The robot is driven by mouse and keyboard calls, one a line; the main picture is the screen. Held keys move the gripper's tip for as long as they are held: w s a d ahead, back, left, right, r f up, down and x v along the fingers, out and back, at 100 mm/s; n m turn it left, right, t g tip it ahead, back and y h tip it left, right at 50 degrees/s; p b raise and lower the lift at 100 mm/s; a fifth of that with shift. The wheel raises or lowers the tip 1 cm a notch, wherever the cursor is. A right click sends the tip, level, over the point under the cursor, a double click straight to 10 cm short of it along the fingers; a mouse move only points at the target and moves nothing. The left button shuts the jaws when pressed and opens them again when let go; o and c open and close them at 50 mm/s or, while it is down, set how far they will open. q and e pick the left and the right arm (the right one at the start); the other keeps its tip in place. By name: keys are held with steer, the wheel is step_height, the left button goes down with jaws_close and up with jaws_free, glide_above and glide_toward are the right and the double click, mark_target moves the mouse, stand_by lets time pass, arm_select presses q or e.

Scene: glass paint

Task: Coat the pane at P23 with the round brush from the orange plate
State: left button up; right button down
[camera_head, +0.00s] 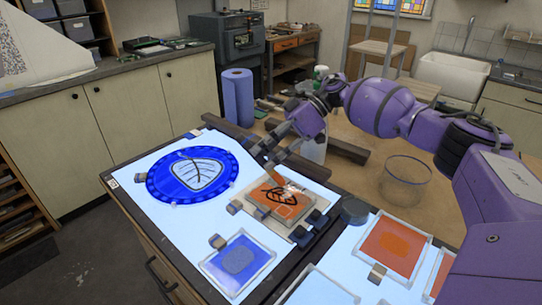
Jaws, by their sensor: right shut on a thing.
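My right gripper (272,143) reaches in from the right and is shut on a slim brush (270,163), mostly hidden by the fingers. The brush points down over a square pane (268,212) with a black leaf outline and orange colour. I cannot tell whether its tip touches the glass. A clear-rimmed orange plate (395,246) lies to the right on the lit table. No label reading P23 is legible. My left gripper is not in view.
A blue plate (238,262) lies at the front of the lit table. Small dark blocks (318,219) sit beside the square pane. A clear round bowl (405,182) and a blue paper roll (237,97) stand behind.

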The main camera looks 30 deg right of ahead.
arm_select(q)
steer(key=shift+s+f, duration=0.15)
arm_select(e)
steer(key=shift+w, duration=0.15)
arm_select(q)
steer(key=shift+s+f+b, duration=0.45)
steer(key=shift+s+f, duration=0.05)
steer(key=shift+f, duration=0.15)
arm_select(e)
steer(key=w, duration=0.1)
steer(key=w+a, duration=0.1)
steer(key=shift+w+a, duration=0.1)
steer(key=shift+w, duration=0.25)
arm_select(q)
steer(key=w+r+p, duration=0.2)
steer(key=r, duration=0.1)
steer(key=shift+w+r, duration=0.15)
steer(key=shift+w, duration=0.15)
arm_select(e)
step_height(320, 180, up, 5)
steer(key=shift+r, duration=0.1)
